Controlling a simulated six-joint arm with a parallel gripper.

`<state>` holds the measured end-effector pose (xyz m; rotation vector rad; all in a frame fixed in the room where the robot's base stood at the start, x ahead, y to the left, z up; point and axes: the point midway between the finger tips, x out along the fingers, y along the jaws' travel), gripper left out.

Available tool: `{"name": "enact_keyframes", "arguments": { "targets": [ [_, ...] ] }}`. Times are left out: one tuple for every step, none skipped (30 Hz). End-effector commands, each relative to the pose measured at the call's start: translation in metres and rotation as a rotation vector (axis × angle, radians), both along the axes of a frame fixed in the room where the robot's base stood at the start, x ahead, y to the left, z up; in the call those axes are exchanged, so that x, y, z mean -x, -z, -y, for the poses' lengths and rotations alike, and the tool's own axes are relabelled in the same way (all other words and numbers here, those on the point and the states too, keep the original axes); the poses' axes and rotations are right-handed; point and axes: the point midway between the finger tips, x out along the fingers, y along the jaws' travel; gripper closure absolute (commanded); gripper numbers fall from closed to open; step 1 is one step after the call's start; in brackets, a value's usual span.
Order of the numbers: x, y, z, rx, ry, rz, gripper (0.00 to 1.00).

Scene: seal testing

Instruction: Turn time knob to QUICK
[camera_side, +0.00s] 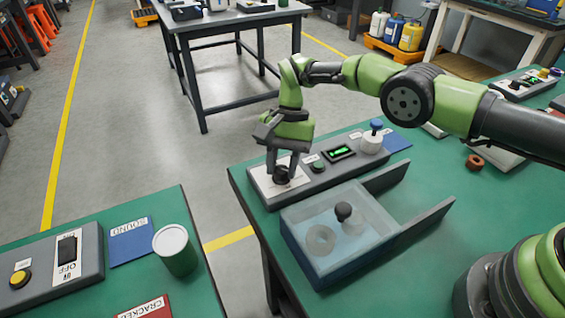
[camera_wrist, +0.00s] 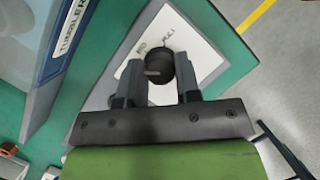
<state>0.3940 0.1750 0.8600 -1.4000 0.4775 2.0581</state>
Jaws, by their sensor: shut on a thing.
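The time knob (camera_side: 281,175) is a round black knob on a white label plate at the left end of a grey control panel (camera_side: 322,162). My gripper (camera_side: 282,171) reaches down over it and is shut on the knob, one finger on each side. In the wrist view the knob (camera_wrist: 160,66) sits between the two fingertips, with a pale pointer line on its left part. On the plate, the letters of MED and part of FULL show above the knob. The QUICK mark cannot be made out; fingers hide part of the plate.
A clear-topped tumbler box (camera_side: 345,235) with a black knob stands in front of the panel. A green display (camera_side: 340,153), a button and a blue-topped white part (camera_side: 373,138) lie right of my gripper. A second green table (camera_side: 110,270) is at the left.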

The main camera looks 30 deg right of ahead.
Motion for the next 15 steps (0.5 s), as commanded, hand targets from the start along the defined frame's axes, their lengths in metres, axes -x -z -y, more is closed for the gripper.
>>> {"name": "enact_keyframes", "arguments": {
  "targets": [
    [0.001, 0.001, -0.002, -0.003, -0.005, 0.0, 0.93],
    [0.0011, 0.001, -0.002, -0.003, -0.005, -0.001, 0.93],
    [0.0012, 0.001, -0.002, -0.003, -0.005, -0.001, 0.93],
    [0.0012, 0.001, -0.002, -0.003, -0.005, -0.001, 0.93],
    [0.0013, 0.001, -0.0022, -0.003, -0.005, -0.002, 0.93],
    [0.0013, 0.001, -0.0021, -0.003, -0.005, -0.002, 0.93],
    [0.0014, 0.001, -0.0022, -0.003, -0.004, -0.003, 0.93],
    [0.0014, 0.0011, -0.0022, -0.003, -0.004, -0.003, 0.93],
    [0.0015, 0.0011, -0.0023, -0.004, -0.004, -0.003, 0.67],
    [0.0016, 0.0011, -0.0024, -0.004, -0.004, -0.003, 0.6],
    [0.0016, 0.0011, -0.0024, -0.004, -0.004, -0.003, 0.53],
    [0.0016, 0.0011, -0.0022, -0.003, -0.004, -0.004, 0.44],
    [0.0015, 0.001, -0.002, -0.003, -0.004, -0.004, 0.44],
    [0.0014, 0.001, -0.0018, -0.002, -0.003, -0.004, 0.44],
    [0.0013, 0.0009, -0.0017, -0.003, -0.002, -0.004, 0.44]
  ]
}}
